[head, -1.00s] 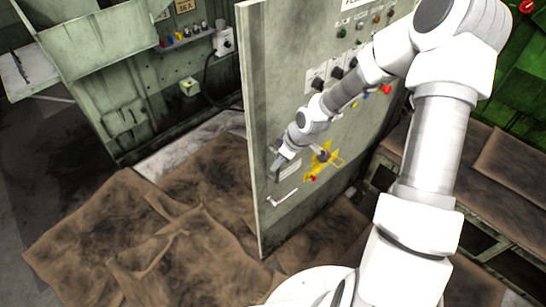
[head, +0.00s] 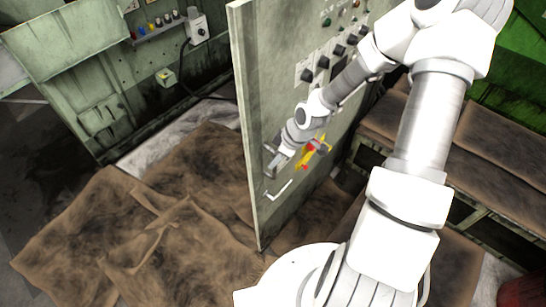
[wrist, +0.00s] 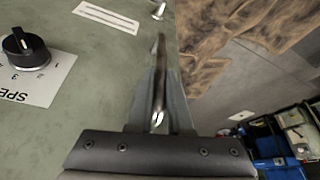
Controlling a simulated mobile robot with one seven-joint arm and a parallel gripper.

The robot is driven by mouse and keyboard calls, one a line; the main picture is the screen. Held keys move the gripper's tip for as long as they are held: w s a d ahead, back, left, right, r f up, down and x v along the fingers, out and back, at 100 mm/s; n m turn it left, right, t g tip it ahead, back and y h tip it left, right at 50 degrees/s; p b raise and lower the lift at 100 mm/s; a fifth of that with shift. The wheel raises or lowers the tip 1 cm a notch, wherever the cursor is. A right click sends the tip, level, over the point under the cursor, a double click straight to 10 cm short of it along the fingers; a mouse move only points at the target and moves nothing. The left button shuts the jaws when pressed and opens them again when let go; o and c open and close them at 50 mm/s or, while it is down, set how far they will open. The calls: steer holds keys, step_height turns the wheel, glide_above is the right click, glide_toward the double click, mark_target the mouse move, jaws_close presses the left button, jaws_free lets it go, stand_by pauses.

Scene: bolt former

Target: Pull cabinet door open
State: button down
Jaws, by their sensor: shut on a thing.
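The cabinet door (head: 247,75) is a worn grey-green panel with switches and knobs. In the head view it stands upright with its near edge facing me. My gripper (head: 270,165) is at the door's face, close to that edge. In the wrist view my gripper (wrist: 159,95) is shut on a slim metal handle (wrist: 160,58), which runs between the two fingers. The fingers partly hide the handle. A pale L-shaped metal piece (head: 279,191) shows on the door just below my gripper in the head view.
Brown crumpled sheets (head: 190,170) cover the floor left of the door. A green machine body (head: 90,85) stands at the back left. Brown-topped benches (head: 490,150) are at the right. A black knob (wrist: 24,42) sits on the door in the wrist view.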

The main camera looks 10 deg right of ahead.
steer(key=shift+w+d+r, duration=0.1)
steer(key=shift+w, duration=0.05)
steer(key=c, duration=0.9)
jaws_free()
steer(key=shift+o, duration=0.3)
steer(key=p+v, duration=0.5)
steer(key=v, duration=1.2)
steer(key=shift+s, duration=0.25)
